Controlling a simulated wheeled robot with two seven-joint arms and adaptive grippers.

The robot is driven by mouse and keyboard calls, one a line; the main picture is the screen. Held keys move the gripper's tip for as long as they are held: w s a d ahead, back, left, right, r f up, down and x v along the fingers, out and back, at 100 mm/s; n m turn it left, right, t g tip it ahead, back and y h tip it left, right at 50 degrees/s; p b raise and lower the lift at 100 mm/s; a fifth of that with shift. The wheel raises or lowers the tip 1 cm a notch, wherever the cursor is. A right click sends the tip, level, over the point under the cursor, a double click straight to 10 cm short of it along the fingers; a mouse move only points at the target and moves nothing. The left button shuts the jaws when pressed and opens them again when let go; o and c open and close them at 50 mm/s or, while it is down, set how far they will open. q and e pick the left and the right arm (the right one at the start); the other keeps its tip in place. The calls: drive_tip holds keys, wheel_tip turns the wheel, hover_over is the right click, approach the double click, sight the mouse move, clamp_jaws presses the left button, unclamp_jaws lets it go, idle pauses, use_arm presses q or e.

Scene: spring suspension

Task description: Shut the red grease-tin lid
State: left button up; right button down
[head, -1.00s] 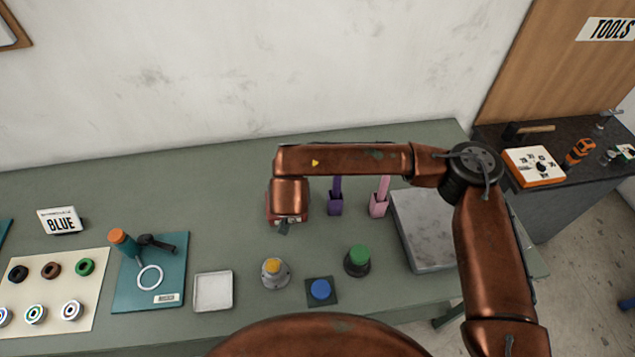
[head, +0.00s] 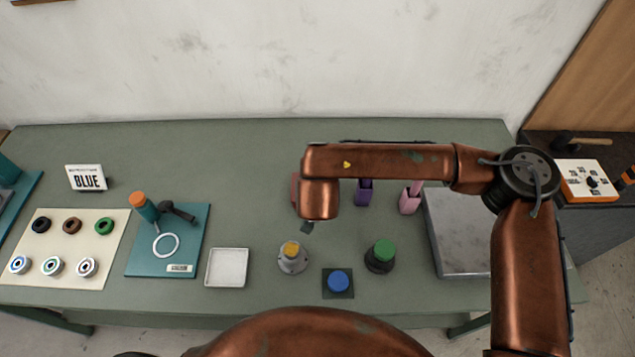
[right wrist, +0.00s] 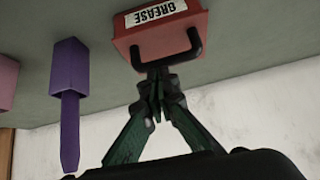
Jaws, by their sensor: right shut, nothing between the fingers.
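The red grease tin (right wrist: 165,40) is in the right wrist view at top centre, with an upside-down GREASE label and a dark handle (right wrist: 194,42) on its near face. I cannot tell how its lid stands. In the head view only a red sliver (head: 294,189) of it shows left of my right arm; the rest is hidden. My right gripper (right wrist: 158,75) is shut and empty, its fingertips at the handle's crossbar; I cannot tell whether they touch. In the head view a dark part of it (head: 307,228) shows below the wrist. My left gripper is not in view.
A purple holder (right wrist: 68,70) and a pink holder (head: 409,202) stand close beside the tin. A grey slab (head: 455,250) lies right of them. In front are a yellow-topped part (head: 292,258), a blue button (head: 338,281) and a green knob (head: 381,255). The table behind the tin is clear.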

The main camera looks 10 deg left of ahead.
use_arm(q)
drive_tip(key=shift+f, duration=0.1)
use_arm(e)
drive_tip(key=shift+s+d+f+g, duration=0.1)
drive_tip(key=shift+s+f+g, duration=0.05)
drive_tip(key=shift+s+f, duration=0.4)
drive_tip(key=shift+s+f+g, duration=0.15)
drive_tip(key=shift+s+f, duration=0.2)
drive_tip(key=shift+f, duration=0.35)
drive_tip(key=r, duration=0.1)
drive_tip(key=w+r+p, duration=0.1)
drive_tip(key=r, duration=0.1)
drive_tip(key=w+r, duration=0.1)
drive_tip(key=r, duration=0.1)
drive_tip(key=shift+r+p, duration=0.1)
drive_tip(key=shift+p, duration=0.2)
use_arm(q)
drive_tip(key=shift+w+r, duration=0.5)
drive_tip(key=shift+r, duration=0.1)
use_arm(e)
drive_tip(key=s+d, duration=0.1)
drive_tip(key=s, duration=0.8)
drive_tip(key=shift+s+d+f, duration=0.15)
drive_tip(key=shift+f, duration=0.05)
